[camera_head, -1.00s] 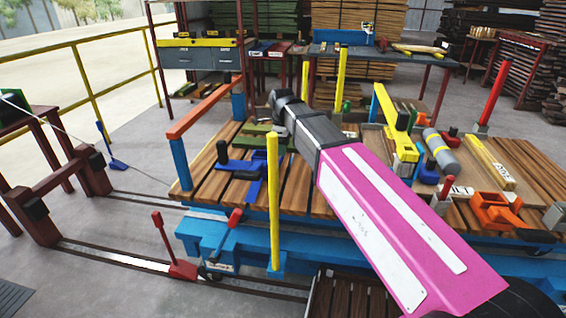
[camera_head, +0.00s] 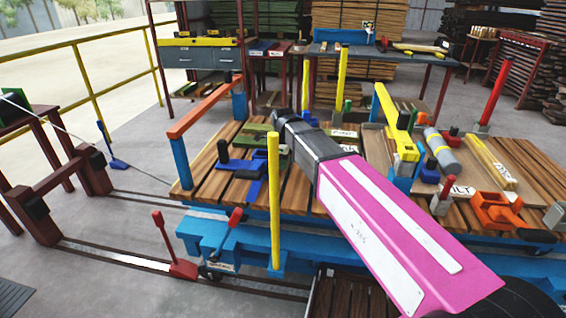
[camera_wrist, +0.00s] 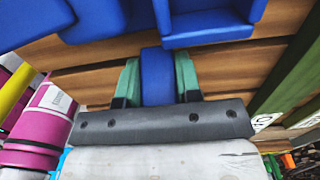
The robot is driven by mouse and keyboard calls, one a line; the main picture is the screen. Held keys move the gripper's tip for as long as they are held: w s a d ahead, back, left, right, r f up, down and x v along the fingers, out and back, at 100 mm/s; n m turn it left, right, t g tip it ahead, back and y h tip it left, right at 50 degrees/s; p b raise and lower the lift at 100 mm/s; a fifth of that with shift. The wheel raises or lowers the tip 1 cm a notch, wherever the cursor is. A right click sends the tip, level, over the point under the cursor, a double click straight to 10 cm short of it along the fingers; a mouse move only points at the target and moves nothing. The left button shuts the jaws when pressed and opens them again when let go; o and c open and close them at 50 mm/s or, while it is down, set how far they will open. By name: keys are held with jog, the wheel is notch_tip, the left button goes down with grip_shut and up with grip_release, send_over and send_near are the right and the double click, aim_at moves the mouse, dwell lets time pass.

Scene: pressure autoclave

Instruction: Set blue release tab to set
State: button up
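In the wrist view a blue tab (camera_wrist: 157,75) lies between the two teal fingers of my gripper (camera_wrist: 157,82). The fingers sit flush against both its sides, with no gap visible. A large blue block (camera_wrist: 97,17) and a blue U-shaped part (camera_wrist: 205,25) are just beyond the fingertips, above brown planks. In the head view a blue fixture (camera_head: 240,163) with dark parts stands on the slatted bench, left of my dark wrist. My fingers cannot be made out there. Any set marking on the tab is not readable.
A yellow post (camera_head: 273,205) rises in front of the blue fixture. A dark green beam (camera_wrist: 290,70) runs close on the right in the wrist view. Yellow (camera_head: 404,148) and orange (camera_head: 495,212) fixtures stand right of my arm on the slatted bench (camera_head: 205,185).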

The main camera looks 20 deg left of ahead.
jog(key=c, duration=0.3)
jog(key=shift+a+h, duration=0.35)
jog(key=shift+h, duration=0.35)
jog(key=shift+r+h, duration=0.15)
jog(key=shift+h, duration=0.65)
jog(key=o, duration=0.9)
jog(key=v, duration=1.1)
jog(key=shift+s, duration=0.2)
